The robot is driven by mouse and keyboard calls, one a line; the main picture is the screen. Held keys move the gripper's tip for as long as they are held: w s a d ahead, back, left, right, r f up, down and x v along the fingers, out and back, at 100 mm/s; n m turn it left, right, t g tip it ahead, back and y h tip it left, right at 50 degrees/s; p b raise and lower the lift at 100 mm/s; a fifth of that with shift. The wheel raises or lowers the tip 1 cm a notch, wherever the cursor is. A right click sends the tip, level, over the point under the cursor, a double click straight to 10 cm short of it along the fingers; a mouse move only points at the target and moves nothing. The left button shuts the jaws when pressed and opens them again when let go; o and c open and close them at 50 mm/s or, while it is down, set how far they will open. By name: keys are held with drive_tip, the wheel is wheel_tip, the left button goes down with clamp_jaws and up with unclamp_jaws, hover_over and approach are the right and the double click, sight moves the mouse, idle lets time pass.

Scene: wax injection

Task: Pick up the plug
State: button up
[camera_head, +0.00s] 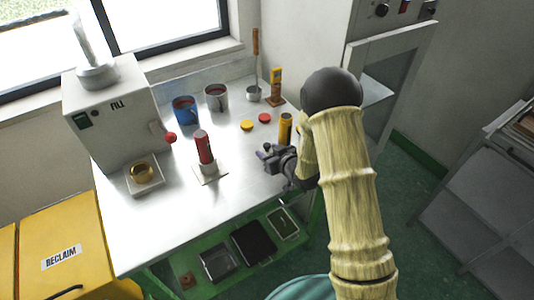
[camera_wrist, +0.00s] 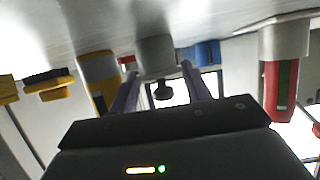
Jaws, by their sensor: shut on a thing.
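My gripper (camera_head: 268,155) is low over the front right part of the metal table (camera_head: 180,225). The plug sits between the fingertips. In the head view, the plug is too small and too close to the dark gripper to make out clearly. I cannot tell whether the plug touches the tabletop.
A red cylinder (camera_head: 204,146) stands on a square plate left of my gripper. A yellow cylinder (camera_head: 285,130) stands close behind it. Yellow (camera_head: 247,125) and red (camera_head: 264,118) discs, a blue mug (camera_head: 185,109) and a grey mug (camera_head: 216,97) are farther back. The front left table is clear.

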sight(269, 153)
wheel_tip(269, 153, up, 18)
idle(0.7)
drive_tip(key=shift+w+f, duration=0.1)
idle(0.5)
